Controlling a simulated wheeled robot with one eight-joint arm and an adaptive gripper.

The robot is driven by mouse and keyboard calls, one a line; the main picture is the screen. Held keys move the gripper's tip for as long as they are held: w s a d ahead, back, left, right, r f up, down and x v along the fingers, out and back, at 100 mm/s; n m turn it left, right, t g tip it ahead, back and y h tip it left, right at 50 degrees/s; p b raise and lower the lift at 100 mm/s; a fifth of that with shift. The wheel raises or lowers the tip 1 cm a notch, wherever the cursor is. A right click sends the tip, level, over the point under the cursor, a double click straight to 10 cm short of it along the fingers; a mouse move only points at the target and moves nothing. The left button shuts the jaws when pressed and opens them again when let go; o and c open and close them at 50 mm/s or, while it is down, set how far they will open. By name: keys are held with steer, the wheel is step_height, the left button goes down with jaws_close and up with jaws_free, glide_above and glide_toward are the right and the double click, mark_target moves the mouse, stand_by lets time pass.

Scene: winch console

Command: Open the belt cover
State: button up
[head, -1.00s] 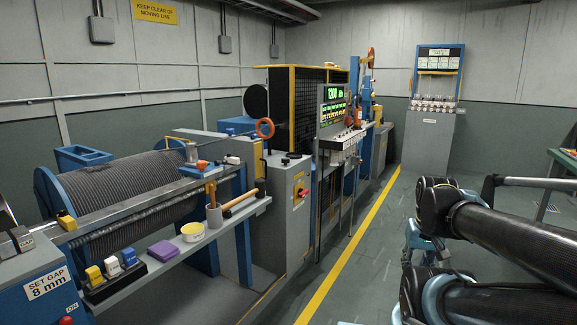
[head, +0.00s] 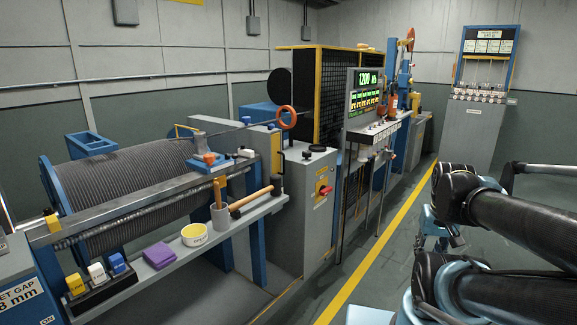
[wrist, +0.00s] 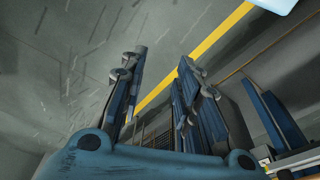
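A tall black mesh guard with yellow edges (head: 335,85) stands on the machine line behind the grey control cabinet in the head view. It looks closed and may be the belt cover, but no label confirms this. My gripper (wrist: 162,75) shows in the wrist view with its two blue-grey fingers apart and nothing between them. It is over the floor, clear of the guard.
A lit console (head: 367,100) and cabinet with red switch (head: 323,190) stand mid-view.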

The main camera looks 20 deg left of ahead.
steer(key=w+a+r+m+y, duration=0.4)
steer(key=w+a+m+y, duration=0.1)
steer(key=w+a, duration=0.6)
steer(key=w+a+r+m+y, duration=0.5)
steer(key=w+a, duration=0.6)
steer(key=m+t+y, duration=0.1)
steer(key=m+y, duration=0.7)
steer(key=m, duration=0.3)
glide_toward(279, 161)
steer(key=a, duration=0.4)
steer(key=shift+s+a+r, duration=0.25)
steer(key=shift+s+r, duration=0.05)
steer(key=shift+r, duration=0.05)
jaws_close()
steer(key=shift+t, duration=0.3)
